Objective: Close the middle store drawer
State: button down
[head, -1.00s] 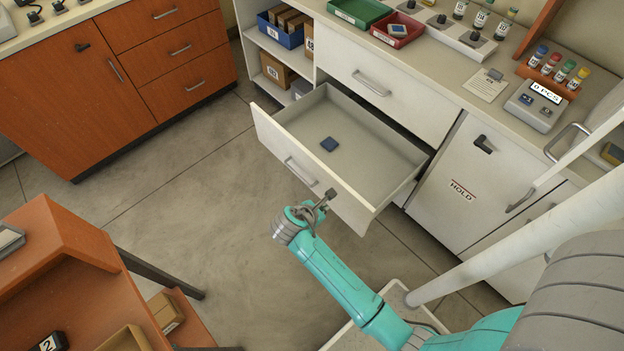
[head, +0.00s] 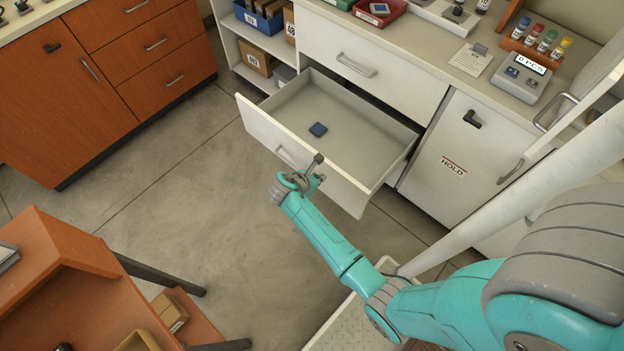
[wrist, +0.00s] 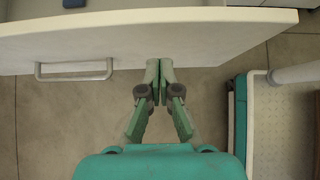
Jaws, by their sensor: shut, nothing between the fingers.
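The middle store drawer (head: 350,186) is white and stands pulled well out of the pale cabinet, below a shut top drawer (head: 385,68). A small dark blue block (head: 318,130) lies on its floor. My gripper (head: 319,160) is at the front panel, right of the drawer's bar handle. In the wrist view my gripper (wrist: 159,66) is shut and empty, its fingertips at the lower edge of the front panel (wrist: 200,35), with the handle (wrist: 74,76) to the left. I cannot tell whether the fingertips touch the panel.
A cabinet door marked HOLD (head: 466,150) is right of the drawer. Open shelves (head: 250,48) stand to its left. An orange-brown cabinet (head: 62,110) is at the far left, and a brown bench (head: 62,265) at the lower left. The floor between is clear.

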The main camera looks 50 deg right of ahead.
aim_at(331, 169)
jog(key=shift+w+d+r, duration=0.1)
jog(key=shift+d, duration=1.7)
jog(key=w+d, duration=0.1)
jog(key=d, duration=3.1)
jog(key=shift+d, duration=0.35)
